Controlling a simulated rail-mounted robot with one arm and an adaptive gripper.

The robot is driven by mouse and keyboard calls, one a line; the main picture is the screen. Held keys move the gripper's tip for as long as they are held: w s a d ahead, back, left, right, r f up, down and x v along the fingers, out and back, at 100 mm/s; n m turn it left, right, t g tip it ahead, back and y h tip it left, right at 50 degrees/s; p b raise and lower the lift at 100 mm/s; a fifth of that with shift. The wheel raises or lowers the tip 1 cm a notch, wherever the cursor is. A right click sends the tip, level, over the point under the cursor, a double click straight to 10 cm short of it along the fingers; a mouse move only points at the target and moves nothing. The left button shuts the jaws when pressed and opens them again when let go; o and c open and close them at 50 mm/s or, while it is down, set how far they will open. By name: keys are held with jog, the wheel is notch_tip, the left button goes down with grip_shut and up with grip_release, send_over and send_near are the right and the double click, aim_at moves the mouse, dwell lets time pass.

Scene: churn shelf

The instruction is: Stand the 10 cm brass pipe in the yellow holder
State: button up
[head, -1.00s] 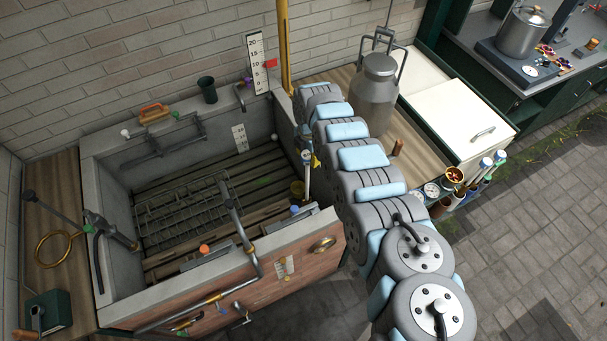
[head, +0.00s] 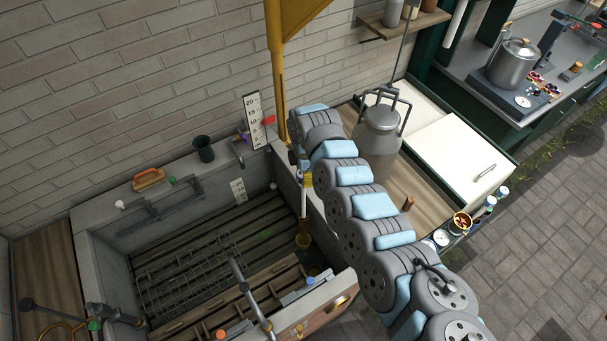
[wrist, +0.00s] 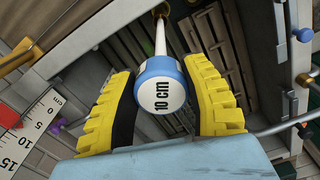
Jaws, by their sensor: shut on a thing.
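My gripper (wrist: 165,105) is shut on a pipe by its end. In the wrist view the pipe has a white-faced, blue-rimmed head (wrist: 161,93) marked "10 cm" between the yellow ribbed fingers, and a pale shaft (wrist: 161,38) runs away from it. In the head view the shaft (head: 304,205) hangs about upright below my gripper (head: 305,178).
The stone basin's right wall (head: 290,184) is close beside my gripper. A scale with a red pointer (head: 254,122) stands behind, and a milk churn (head: 377,140) stands on the bench to the right. A wire rack (head: 190,280) lies on the basin's slats.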

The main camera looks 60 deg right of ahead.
jog(key=shift+s+a+f+b, duration=0.1)
jog(key=shift+f+b, duration=0.7)
notch_tip(320, 180, down, 6)
jog(key=b, duration=0.6)
jog(key=shift+f+b, duration=0.2)
jog(key=shift+b, duration=0.1)
jog(key=shift+r+p, duration=0.15)
jog(key=shift+p, duration=0.4)
jog(key=shift+p, duration=0.6)
jog(key=shift+f, duration=0.3)
jog(key=shift+f+b, duration=0.95)
jog(key=shift+f, duration=1.35)
